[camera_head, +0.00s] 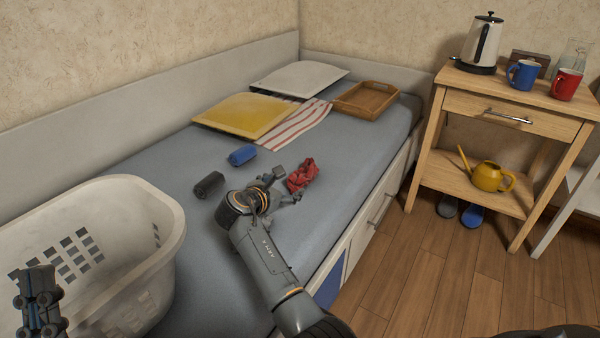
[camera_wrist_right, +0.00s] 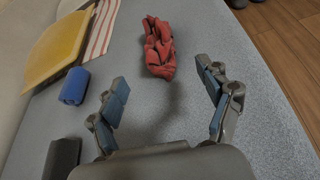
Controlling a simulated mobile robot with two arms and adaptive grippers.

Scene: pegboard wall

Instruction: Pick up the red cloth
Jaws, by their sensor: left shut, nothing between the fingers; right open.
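The red cloth (camera_head: 302,174) lies crumpled on the grey-blue bed (camera_head: 345,160), near its front edge. In the right wrist view the red cloth (camera_wrist_right: 159,48) lies ahead of the fingers, a little left of the middle between them. My right gripper (camera_head: 287,182) is open and empty, just left of the cloth in the head view and apart from it in the wrist view; its spread fingers (camera_wrist_right: 166,92) show there. My left gripper (camera_head: 38,290) is shut and empty at the lower left, in front of the laundry basket.
A white laundry basket (camera_head: 165,200) stands at the left. A black roll (camera_head: 209,185) and a blue roll (camera_head: 242,155) lie left of the cloth. Yellow (camera_head: 240,115) and white (camera_head: 300,77) cushions, a striped cloth (camera_head: 300,124) and a wooden tray (camera_head: 366,100) lie farther back.

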